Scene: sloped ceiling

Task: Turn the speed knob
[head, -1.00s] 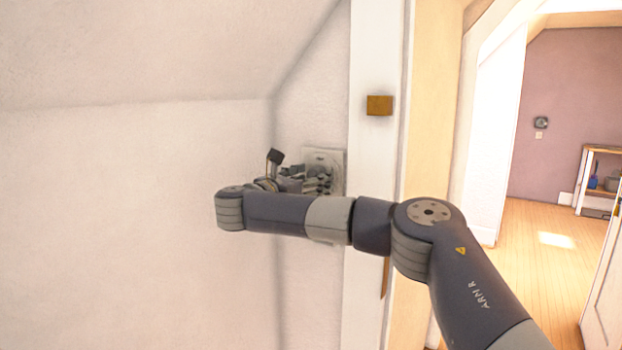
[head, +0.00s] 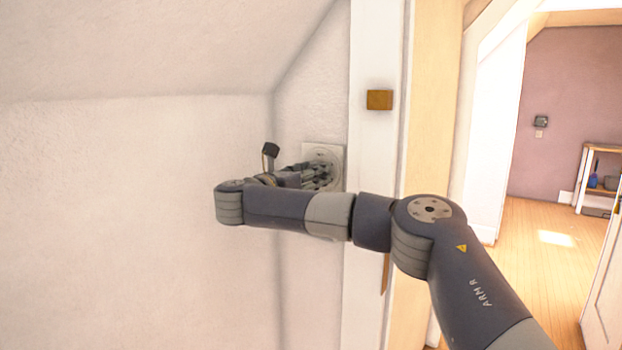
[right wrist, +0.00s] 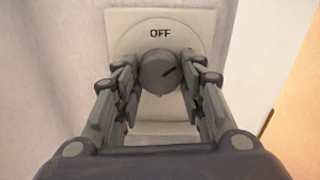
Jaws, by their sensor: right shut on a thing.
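The speed knob (right wrist: 158,74) is a round grey knob on a pale square wall plate (right wrist: 120,22), in the right wrist view. "OFF" is printed above it. A dark mark on the knob's face points to the upper right, away from "OFF". My right gripper (right wrist: 158,80) is shut on the knob, one finger on each side. In the head view the plate (head: 336,154) is on the wall beside the door frame, and my right gripper (head: 322,176) covers much of it, hiding the knob. My left gripper is not in view.
The white door frame (head: 371,60) stands just right of the plate, with a small brown block (head: 379,100) on it. A sloped ceiling (head: 150,45) comes down above the wall on the left. A doorway at the right opens onto a wooden floor (head: 530,225).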

